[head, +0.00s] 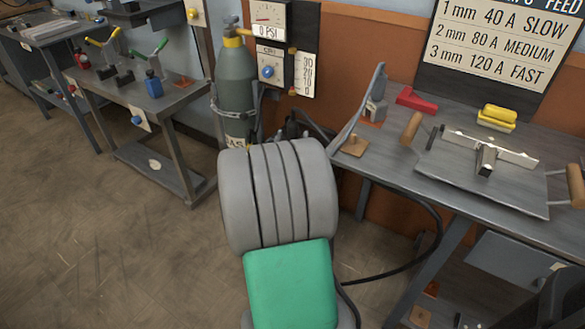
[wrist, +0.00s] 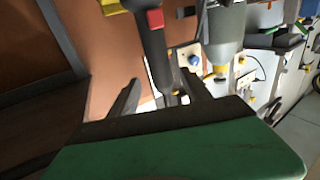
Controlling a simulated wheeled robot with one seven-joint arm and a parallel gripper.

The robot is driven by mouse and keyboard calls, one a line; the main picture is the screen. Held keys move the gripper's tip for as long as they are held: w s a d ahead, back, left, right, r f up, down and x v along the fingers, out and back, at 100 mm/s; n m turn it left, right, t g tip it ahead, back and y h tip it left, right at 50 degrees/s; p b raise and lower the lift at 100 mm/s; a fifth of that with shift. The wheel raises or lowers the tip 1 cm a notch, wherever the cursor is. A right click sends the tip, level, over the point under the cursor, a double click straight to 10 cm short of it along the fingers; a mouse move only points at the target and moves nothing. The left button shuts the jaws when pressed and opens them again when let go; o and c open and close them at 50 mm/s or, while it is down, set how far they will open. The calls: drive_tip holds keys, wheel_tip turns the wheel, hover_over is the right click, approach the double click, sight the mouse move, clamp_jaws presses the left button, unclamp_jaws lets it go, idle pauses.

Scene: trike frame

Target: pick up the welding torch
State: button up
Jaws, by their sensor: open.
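The welding torch (wrist: 152,48) appears in the wrist view as a dark handle with a red trigger near the top edge. It runs down into the space between the fingers of my gripper (wrist: 163,77). The fingers are apart, one on each side of the torch, with a visible gap on the left. I cannot tell whether the right finger touches it. In the head view my grey and green arm hides the gripper and most of that spot; only dark shapes show beside the gas cylinder.
The gas cylinder (head: 236,85) stands just left of my arm, with a gauge panel (head: 270,50) behind it. A metal workbench (head: 480,185) with a flat plate and clamps is on the right. A black cable (head: 395,270) loops below it. Floor at left is clear.

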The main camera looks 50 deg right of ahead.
sight(294, 122)
drive_tip(key=x, duration=0.7)
drive_tip(key=shift+w+r+b, duration=0.15)
drive_tip(key=shift+r+b, duration=0.05)
drive_tip(key=shift+b, duration=0.15)
clamp_jaws()
drive_tip(key=shift+r, duration=0.15)
